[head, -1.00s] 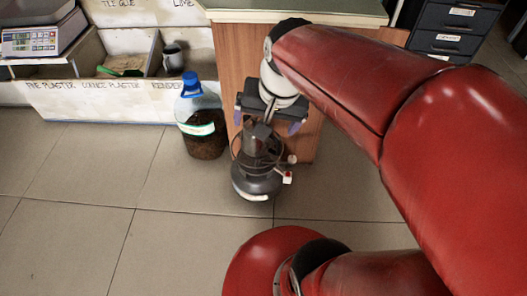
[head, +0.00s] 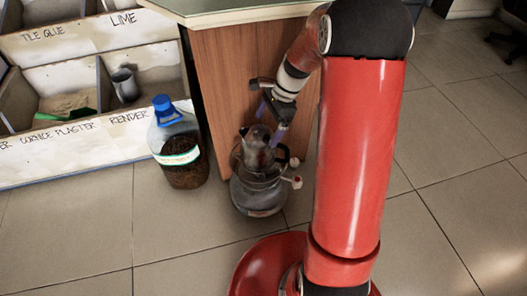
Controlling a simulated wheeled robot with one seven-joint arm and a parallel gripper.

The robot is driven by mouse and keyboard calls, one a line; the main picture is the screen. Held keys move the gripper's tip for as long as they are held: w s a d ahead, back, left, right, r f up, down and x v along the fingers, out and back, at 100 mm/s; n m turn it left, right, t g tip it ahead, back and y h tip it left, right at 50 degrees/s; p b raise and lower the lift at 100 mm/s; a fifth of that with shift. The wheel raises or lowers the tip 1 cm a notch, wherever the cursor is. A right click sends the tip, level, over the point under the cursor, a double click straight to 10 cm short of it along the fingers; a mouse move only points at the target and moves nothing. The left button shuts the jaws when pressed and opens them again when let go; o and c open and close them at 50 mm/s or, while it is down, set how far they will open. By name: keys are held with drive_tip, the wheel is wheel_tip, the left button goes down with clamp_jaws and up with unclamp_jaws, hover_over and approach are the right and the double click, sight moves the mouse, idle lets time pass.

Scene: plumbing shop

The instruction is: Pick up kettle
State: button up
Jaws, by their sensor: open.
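The kettle (head: 255,150) looks like a small grey metal pot with a dark handle on its right side. It stands upright on a round grey heater or stove (head: 258,197) with a wire guard, on the floor in front of the wood-panelled counter. My gripper (head: 270,121) is open, with purple fingertips spread just above and to the right of the kettle's top. One finger is close to the handle. I cannot tell whether it touches. The jaws hold nothing that I can see. The guard hides the kettle's lower part.
A blue-capped plastic bottle (head: 177,145) with dark contents stands left of the stove. The counter (head: 230,85) rises right behind the kettle and stove. Bins (head: 65,155) with labels line the left. Open tiled floor lies in front and to the right.

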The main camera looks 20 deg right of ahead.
sight(264, 132)
drive_tip(key=b+x, duration=0.1)
drive_tip(key=x, duration=0.3)
drive_tip(key=shift+s+a+f, duration=0.2)
drive_tip(key=shift+f, duration=0.05)
drive_tip(key=shift+r, duration=0.1)
drive_tip(key=c, duration=1.5)
